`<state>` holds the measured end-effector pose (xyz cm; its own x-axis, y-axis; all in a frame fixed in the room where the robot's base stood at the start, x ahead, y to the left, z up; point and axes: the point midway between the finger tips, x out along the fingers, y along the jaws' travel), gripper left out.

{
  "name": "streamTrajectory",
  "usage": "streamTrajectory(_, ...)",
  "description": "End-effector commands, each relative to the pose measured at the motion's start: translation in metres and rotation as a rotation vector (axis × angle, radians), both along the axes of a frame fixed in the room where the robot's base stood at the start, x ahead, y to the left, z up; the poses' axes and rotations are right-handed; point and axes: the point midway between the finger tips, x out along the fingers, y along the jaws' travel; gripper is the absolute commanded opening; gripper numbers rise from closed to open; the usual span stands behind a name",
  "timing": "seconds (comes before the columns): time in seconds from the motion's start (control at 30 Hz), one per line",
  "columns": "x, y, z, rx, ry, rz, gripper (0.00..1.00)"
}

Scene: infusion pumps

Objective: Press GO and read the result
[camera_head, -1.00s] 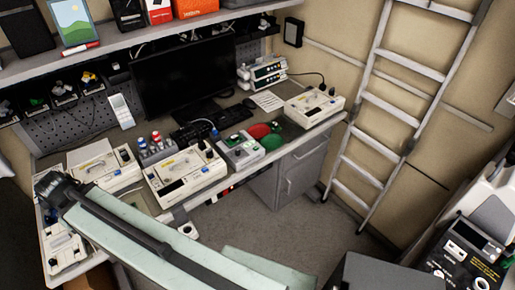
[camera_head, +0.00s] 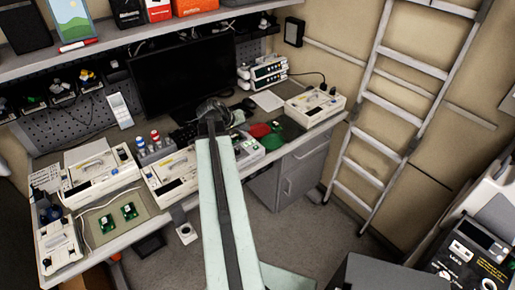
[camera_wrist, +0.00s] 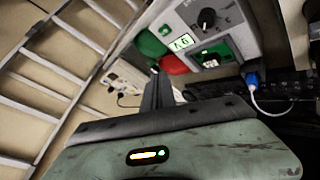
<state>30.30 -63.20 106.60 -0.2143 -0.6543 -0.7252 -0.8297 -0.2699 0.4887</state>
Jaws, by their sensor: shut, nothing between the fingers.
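A grey-white tester box (camera_head: 249,151) sits on the bench, partly hidden behind my arm in the head view. In the wrist view the tester box (camera_wrist: 235,42) shows a black knob (camera_wrist: 207,18), a small lit green panel (camera_wrist: 181,42) with dark marks I cannot read surely, and a square green-lit part (camera_wrist: 211,59). I cannot tell which part is GO. A blue plug with a white cable (camera_wrist: 252,80) joins its side. My gripper (camera_wrist: 156,73) is shut and empty, its dark fingers pointing toward the red and green things beside the box. Contact cannot be made out.
Red (camera_head: 260,130) and green (camera_head: 273,141) objects lie right of the tester. Cream pump units (camera_head: 100,176) stand left and another (camera_head: 315,105) right. A monitor (camera_head: 183,75) stands behind. A ladder (camera_head: 400,95) leans on the right wall. The floor in front is clear.

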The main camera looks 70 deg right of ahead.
Motion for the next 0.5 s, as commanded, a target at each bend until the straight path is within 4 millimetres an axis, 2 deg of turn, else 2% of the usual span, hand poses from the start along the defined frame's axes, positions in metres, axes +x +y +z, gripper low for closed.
streamTrajectory(0.03,-0.015,-0.010,0.001,-0.014,0.002,-0.023,0.00)
streamTrajectory(0.13,-0.033,-0.020,0.004,-0.033,0.009,-0.047,0.00)
streamTrajectory(0.23,-0.038,-0.023,0.005,-0.040,0.010,-0.054,0.00)
streamTrajectory(0.5,-0.038,-0.023,0.005,-0.040,0.011,-0.053,0.00)
